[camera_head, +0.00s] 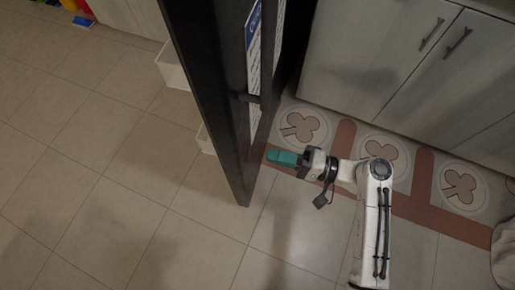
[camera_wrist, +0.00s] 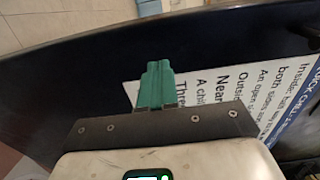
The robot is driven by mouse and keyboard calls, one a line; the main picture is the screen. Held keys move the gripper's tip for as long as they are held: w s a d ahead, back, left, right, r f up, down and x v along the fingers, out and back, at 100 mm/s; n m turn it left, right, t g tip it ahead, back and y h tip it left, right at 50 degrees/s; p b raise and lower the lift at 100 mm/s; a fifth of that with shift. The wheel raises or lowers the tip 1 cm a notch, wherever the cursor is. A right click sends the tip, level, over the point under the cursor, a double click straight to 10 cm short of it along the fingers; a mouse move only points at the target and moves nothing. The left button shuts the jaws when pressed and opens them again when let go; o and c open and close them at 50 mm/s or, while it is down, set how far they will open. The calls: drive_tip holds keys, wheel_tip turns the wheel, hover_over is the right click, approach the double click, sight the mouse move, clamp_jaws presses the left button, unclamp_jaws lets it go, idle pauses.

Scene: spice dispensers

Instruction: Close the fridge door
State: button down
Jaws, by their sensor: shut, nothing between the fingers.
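The fridge door (camera_head: 205,85) is a tall dark panel standing open in the middle of the head view. Its white inner shelves (camera_head: 172,69) show on its left side, and a printed sheet (camera_head: 253,45) is on its outer face. My gripper (camera_head: 270,156), with teal fingers, is shut and empty on the right, outer side of the door, close to its lower part. In the wrist view, my gripper (camera_wrist: 155,68) points at the dark door (camera_wrist: 60,92), beside the printed sheet (camera_wrist: 270,95). I cannot tell whether the fingertips touch the door. The fridge body is not clearly visible.
Grey cabinets (camera_head: 375,60) with dark handles line the upper right. A patterned mat (camera_head: 428,190) with clover shapes lies in front of them, under my arm. The tiled floor (camera_head: 100,190) left of the door is clear. Colourful items (camera_head: 75,8) lie at the far upper left.

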sight(245, 149)
drive_tip(key=shift+x, duration=2.65)
drive_tip(key=shift+a, duration=0.15)
